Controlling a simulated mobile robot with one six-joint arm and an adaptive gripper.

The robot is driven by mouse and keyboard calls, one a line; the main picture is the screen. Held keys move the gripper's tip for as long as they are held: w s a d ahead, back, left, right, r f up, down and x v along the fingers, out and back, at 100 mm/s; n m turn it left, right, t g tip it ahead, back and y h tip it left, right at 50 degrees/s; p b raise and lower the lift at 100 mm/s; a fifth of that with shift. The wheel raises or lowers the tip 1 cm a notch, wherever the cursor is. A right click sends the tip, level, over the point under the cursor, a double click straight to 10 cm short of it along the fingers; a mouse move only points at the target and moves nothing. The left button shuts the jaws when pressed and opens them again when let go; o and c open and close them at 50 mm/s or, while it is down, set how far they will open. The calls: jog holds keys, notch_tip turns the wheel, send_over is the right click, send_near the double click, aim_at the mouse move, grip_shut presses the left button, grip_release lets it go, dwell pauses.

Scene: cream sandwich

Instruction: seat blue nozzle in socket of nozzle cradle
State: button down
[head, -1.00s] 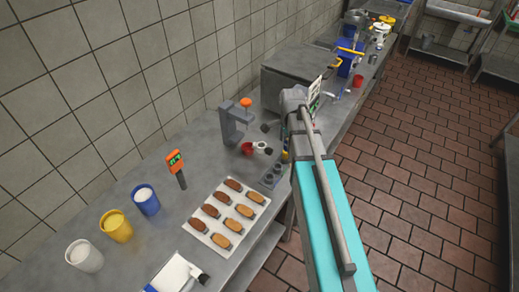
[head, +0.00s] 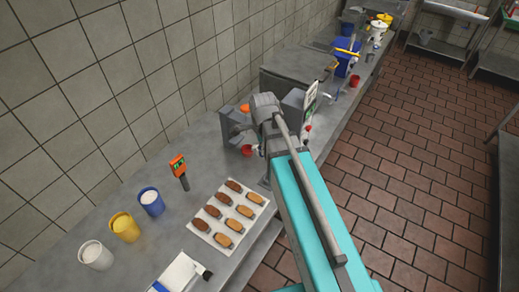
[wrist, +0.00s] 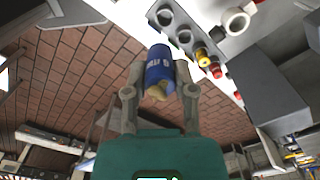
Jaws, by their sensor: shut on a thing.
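My gripper (wrist: 159,82) is shut on the blue nozzle (wrist: 159,64), a blue piece with white lettering and a cream-coloured end, in the wrist view. The nozzle is held between the two fingers, over the red floor in that picture. The grey nozzle cradle (wrist: 170,27) runs along the counter edge at the top of the wrist view, apart from the nozzle. It has dark round sockets, with a yellow nozzle (wrist: 203,55) and a red nozzle (wrist: 214,70) further along. In the head view my arm hides my gripper, the blue nozzle and most of the cradle.
A tray (head: 207,239) of brown éclair-like pastries lies on the counter. White, yellow (head: 125,228) and blue (head: 151,203) cups stand to its left. An orange-headed thermometer (head: 179,167) and a grey stand (head: 232,124) are by the wall.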

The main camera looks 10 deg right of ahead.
dwell(0.3)
jog(key=w+f+b, duration=0.2)
jog(key=w, duration=0.2)
jog(key=w+d+f+b, duration=0.1)
jog(key=w+f+b, duration=0.2)
jog(key=w, duration=0.1)
jog(key=w+d+f+b, duration=0.1)
jog(key=w+f+b, duration=0.2)
jog(key=w, duration=0.1)
jog(key=shift+w+f, duration=0.1)
jog(key=shift+f, duration=0.1)
jog(key=shift+w+d+f+b, duration=0.1)
jog(key=shift+w+f+b, duration=0.3)
jog(key=shift+b, duration=0.2)
jog(key=shift+w+f+b, duration=0.45)
jog(key=shift+f+b, duration=0.1)
jog(key=shift+b, duration=0.05)
jog(key=shift+f+b, duration=1.4)
jog(key=shift+f, duration=0.15)
jog(key=shift+c, duration=2.2)
grip_release()
